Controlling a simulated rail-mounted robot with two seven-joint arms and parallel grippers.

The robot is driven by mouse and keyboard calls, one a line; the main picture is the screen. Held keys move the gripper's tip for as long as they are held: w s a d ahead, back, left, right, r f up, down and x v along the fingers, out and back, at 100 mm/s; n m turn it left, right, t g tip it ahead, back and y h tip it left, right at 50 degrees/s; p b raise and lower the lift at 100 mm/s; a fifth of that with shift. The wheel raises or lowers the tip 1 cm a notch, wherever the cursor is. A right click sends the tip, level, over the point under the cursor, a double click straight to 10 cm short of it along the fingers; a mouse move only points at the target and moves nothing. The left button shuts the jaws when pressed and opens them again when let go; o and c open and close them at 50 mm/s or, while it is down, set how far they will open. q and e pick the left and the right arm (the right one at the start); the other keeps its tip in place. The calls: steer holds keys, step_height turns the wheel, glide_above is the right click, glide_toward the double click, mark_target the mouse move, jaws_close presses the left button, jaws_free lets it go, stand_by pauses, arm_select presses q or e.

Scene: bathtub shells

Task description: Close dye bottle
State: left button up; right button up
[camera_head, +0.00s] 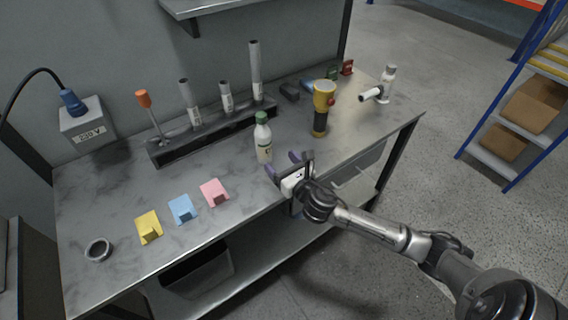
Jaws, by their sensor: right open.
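A white bottle (263,143) with a green cap (262,117) stands upright on the grey workbench (110,195), near its middle. I take it for the dye bottle; the cap sits on its top, but how tightly it is closed cannot be seen. My right gripper (285,166) is at the bench's front edge, just in front and to the right of the bottle. Its purple-tipped fingers are open and apart from the bottle. My left gripper is not in view.
A rack (215,132) with several tubes and an orange-handled tool stands behind the bottle. Yellow, blue and pink pads (214,191) and a dark ring (98,249) lie to the left.

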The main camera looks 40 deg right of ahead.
steer(key=shift+s, duration=0.5)
stand_by(0.3)
steer(key=shift+a, duration=0.1)
